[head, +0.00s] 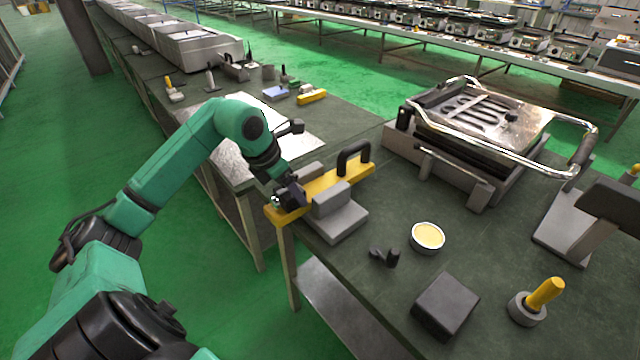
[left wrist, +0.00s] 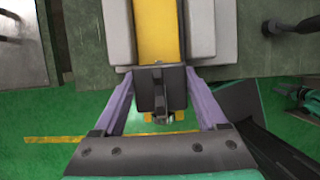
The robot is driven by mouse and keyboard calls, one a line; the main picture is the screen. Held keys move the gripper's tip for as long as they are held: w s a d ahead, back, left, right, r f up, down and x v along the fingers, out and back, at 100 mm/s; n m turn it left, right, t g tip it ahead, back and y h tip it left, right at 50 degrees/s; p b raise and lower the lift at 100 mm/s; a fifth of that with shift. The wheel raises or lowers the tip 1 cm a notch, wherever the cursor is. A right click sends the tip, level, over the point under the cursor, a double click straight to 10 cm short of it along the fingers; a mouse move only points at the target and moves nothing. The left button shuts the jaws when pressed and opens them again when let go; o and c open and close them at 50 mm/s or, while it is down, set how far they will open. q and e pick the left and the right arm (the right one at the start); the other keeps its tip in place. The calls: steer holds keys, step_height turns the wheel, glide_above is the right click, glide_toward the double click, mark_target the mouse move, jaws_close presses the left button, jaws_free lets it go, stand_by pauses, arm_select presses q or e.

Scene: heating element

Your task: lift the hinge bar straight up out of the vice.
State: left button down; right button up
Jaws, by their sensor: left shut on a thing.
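The hinge bar (head: 325,182) appears to be the long yellow bar with a black looped handle at its far end. It lies between the grey jaws of the vice (head: 341,212), which stands at the table's left edge. In the left wrist view the yellow bar (left wrist: 158,30) runs between two grey jaws (left wrist: 201,30), with a dark block at its near end. My left gripper (head: 290,192) is at the bar's near end, shut on it; its purple fingers (left wrist: 160,75) flank the dark block. The exact contact is partly hidden. My right gripper is not in view.
A grill press (head: 480,115) with a chrome handle stands behind right. A round yellow-filled dish (head: 428,237), a small black part (head: 385,257), a dark block (head: 445,305) and a yellow-handled tool (head: 545,292) lie to the right. Green floor is open at left.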

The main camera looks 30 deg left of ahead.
arm_select(q)
steer(key=shift+w+r+p, duration=0.15)
steer(key=shift+r+p, duration=0.2)
steer(key=shift+r, duration=0.15)
steer(key=shift+r+p, duration=2.55)
steer(key=shift+r, duration=1)
